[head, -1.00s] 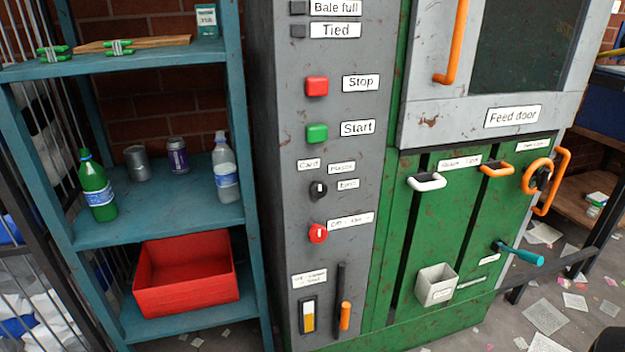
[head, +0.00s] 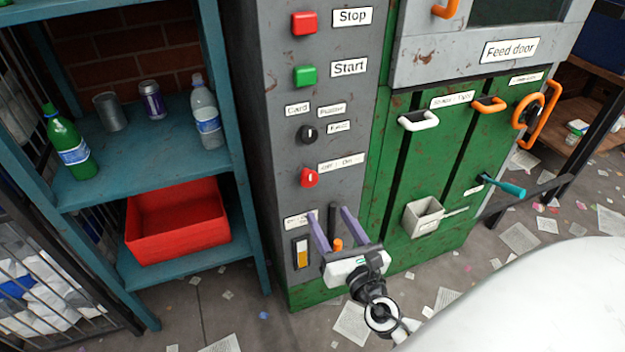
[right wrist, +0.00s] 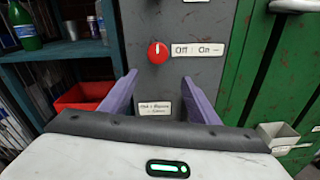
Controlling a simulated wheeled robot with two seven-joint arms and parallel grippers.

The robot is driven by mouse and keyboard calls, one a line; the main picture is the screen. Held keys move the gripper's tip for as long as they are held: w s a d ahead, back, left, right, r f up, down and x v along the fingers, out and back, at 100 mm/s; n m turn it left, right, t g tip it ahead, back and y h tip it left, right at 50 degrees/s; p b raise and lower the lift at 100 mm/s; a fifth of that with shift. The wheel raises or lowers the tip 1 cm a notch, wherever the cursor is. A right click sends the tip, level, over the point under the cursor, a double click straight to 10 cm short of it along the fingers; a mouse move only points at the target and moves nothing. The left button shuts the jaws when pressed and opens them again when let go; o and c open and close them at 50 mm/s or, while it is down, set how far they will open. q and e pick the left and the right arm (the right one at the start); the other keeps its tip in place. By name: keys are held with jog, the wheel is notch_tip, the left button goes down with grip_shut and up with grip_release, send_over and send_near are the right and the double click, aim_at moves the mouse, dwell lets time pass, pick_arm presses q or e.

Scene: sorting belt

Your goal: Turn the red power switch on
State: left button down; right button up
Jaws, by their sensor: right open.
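The red power switch (head: 309,177) is a round red knob on the grey panel, beside an "Off | On" label (head: 341,162). It also shows in the right wrist view (right wrist: 157,52), where its white mark looks about upright. I cannot tell for certain which setting it points to. My right gripper (head: 330,213) is open and empty, with purple fingers pointing at the panel just below the knob. In the right wrist view, the fingers (right wrist: 160,80) are spread apart, with the knob beyond and above their tips, and nothing shows between them. My left gripper is not in view.
An orange-handled lever (head: 337,244) is behind my fingers. A teal shelf (head: 130,165) with bottles stands left; green doors with handles stand right.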

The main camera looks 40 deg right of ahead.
aim_at(310, 181)
jog(key=w, duration=0.3)
jog(key=w+d+r+n, duration=0.1)
jog(key=w, duration=0.3)
jog(key=w+d+n, duration=0.1)
jog(key=w, duration=0.3)
jog(key=shift+d+r+t+p, duration=0.2)
jog(key=shift+r+t+p, duration=0.05)
jog(key=shift+t+p, duration=0.05)
jog(key=shift+s, duration=0.1)
jog(key=c, duration=1)
